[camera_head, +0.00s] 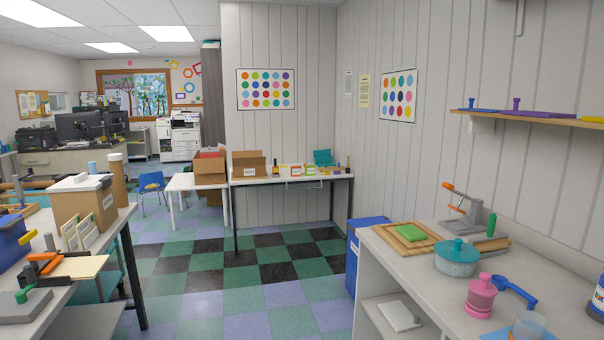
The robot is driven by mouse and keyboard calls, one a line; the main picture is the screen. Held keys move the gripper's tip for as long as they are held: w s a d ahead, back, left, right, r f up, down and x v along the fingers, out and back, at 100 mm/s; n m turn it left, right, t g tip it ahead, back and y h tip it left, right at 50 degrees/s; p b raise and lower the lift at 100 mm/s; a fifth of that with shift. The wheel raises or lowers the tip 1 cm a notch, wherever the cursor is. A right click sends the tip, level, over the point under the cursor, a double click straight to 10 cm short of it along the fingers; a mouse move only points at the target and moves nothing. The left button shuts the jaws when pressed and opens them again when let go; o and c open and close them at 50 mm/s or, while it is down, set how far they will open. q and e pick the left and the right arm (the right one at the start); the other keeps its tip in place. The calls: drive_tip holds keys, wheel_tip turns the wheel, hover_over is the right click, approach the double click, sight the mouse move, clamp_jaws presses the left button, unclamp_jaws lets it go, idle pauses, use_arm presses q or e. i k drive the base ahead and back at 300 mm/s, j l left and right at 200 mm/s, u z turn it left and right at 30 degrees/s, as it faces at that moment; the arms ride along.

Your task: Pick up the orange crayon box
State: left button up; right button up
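Several small boxes stand on the long white table by the far wall. One is a small orange and white box (296,170), and beside it is a small box with green and orange (310,170). They are too small to read, so I cannot tell for sure which is the orange crayon box. Neither of my grippers is in view.
The far table (255,181) also holds a cardboard box (249,164) and a teal item (323,157). A cluttered counter (545,278) stands at right, a cluttered bench (122,217) at left. The checkered floor (235,270) between them is clear.

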sight(296, 171)
drive_tip(key=i+u, duration=0.15)
drive_tip(key=i, duration=5.7)
drive_tip(key=i+z, duration=0.1)
drive_tip(key=i, duration=0.4)
drive_tip(key=i+j+z, duration=0.1)
drive_tip(key=i, duration=0.4)
drive_tip(key=i+j+z, duration=0.1)
drive_tip(key=i, duration=0.4)
drive_tip(key=i+j+z, duration=0.15)
drive_tip(key=i, duration=0.35)
